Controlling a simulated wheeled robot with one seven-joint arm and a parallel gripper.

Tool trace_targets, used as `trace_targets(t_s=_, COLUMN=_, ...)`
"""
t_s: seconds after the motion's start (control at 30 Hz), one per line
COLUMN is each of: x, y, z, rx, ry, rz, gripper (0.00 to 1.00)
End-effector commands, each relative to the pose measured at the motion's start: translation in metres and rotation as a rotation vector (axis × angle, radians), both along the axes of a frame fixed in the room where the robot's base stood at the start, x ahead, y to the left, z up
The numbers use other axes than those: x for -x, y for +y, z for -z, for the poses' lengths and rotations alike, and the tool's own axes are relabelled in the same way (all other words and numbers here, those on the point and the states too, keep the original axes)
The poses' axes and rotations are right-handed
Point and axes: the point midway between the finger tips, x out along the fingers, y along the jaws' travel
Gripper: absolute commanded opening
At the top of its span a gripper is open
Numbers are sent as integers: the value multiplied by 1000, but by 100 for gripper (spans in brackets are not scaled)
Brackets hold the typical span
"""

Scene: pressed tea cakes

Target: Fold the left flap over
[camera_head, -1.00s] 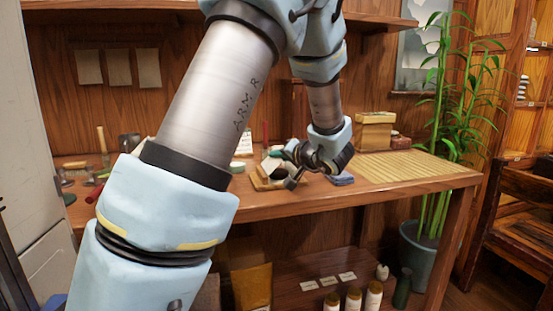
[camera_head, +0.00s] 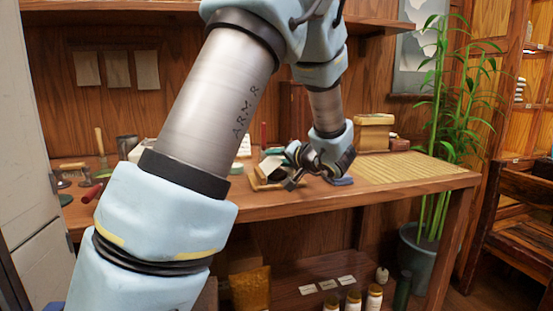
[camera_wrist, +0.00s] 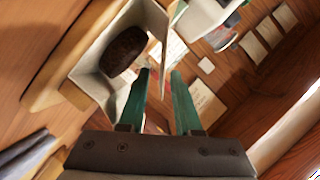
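In the wrist view, a dark brown pressed tea cake (camera_wrist: 124,51) lies in an open pale carton (camera_wrist: 88,70) with flaps raised. A thin pale flap (camera_wrist: 164,45) stands up at the carton's side nearest my fingertips. My gripper (camera_wrist: 160,72) has two green fingers with a clear gap between them. The flap's lower edge appears in or behind that gap; I cannot tell whether it touches a finger. In the head view, my gripper (camera_head: 287,178) is beside the carton (camera_head: 270,167) on the bench, partly hiding it.
The carton sits on a light wooden board (camera_wrist: 48,72). A blue cloth or pad (camera_head: 342,181) lies just right of my gripper. A bamboo mat (camera_head: 410,171) covers the bench's right end. Wooden boxes (camera_head: 374,132) stand behind. Small tools and jars crowd the left.

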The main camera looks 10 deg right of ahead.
Motion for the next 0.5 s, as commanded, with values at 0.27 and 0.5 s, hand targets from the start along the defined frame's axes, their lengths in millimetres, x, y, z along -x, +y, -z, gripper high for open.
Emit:
trace_targets(t_s=0.27, x=30, y=-16, z=-7, rx=3, ry=0, rz=4, gripper=32)
trace_targets(t_s=0.5, x=71, y=-35, z=-18, rx=1, ry=0, rz=4, gripper=32)
